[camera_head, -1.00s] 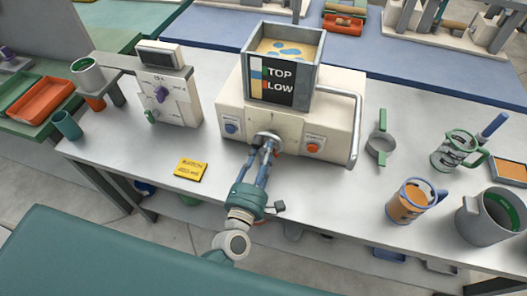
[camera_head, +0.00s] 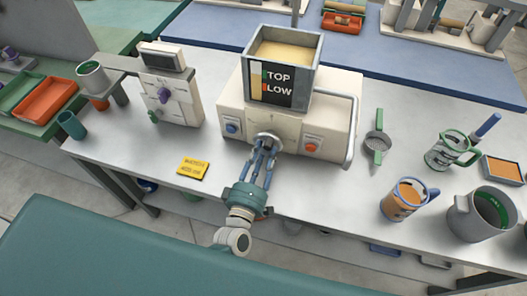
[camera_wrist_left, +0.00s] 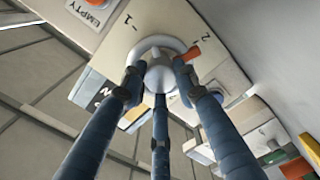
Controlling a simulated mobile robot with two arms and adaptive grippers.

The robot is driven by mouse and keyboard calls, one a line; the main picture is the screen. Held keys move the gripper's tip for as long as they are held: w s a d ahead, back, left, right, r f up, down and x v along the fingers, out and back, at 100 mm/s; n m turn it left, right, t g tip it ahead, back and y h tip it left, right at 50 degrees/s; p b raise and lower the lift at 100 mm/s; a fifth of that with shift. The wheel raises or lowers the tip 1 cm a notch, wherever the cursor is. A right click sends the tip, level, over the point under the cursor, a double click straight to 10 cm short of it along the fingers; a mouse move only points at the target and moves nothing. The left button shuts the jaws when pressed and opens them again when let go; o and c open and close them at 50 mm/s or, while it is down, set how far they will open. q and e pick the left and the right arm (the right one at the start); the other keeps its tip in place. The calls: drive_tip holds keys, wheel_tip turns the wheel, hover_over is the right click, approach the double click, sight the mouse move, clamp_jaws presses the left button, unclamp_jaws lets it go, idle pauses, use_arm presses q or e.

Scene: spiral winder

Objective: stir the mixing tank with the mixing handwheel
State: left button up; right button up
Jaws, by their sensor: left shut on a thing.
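The mixing tank (camera_head: 287,55) is the grey square box on top of the white machine (camera_head: 320,115). It holds a plain pale yellow mass, and its front panel reads TOP and LOW. The mixing handwheel (camera_head: 267,138) is a grey-white knob low on the machine's front; in the left wrist view the handwheel (camera_wrist_left: 160,70) has an orange mark near the digit 2. My left gripper (camera_head: 265,152) has its blue fingers closed around the handwheel, and its fingers (camera_wrist_left: 160,90) surround it in the wrist view. My right gripper is not in view.
A blue button (camera_head: 232,127) and an orange button (camera_head: 311,147) flank the handwheel. A yellow card (camera_head: 193,168) lies on the table in front. At right stand a green strainer (camera_head: 377,140), jugs (camera_head: 405,200) and a grey pot (camera_head: 482,213). A scale device (camera_head: 165,90) stands at left.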

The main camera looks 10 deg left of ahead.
use_arm(q)
drive_tip(key=shift+s+f+m, duration=0.1)
drive_tip(key=shift+f+m, duration=0.1)
drive_tip(key=shift+m, duration=0.5)
drive_tip(key=shift+a, duration=0.1)
drive_tip(key=o, duration=1)
drive_tip(key=shift+o, duration=0.6)
drive_tip(key=shift+r, duration=0.15)
drive_tip(key=s, duration=1.2)
drive_tip(key=shift+a, duration=0.25)
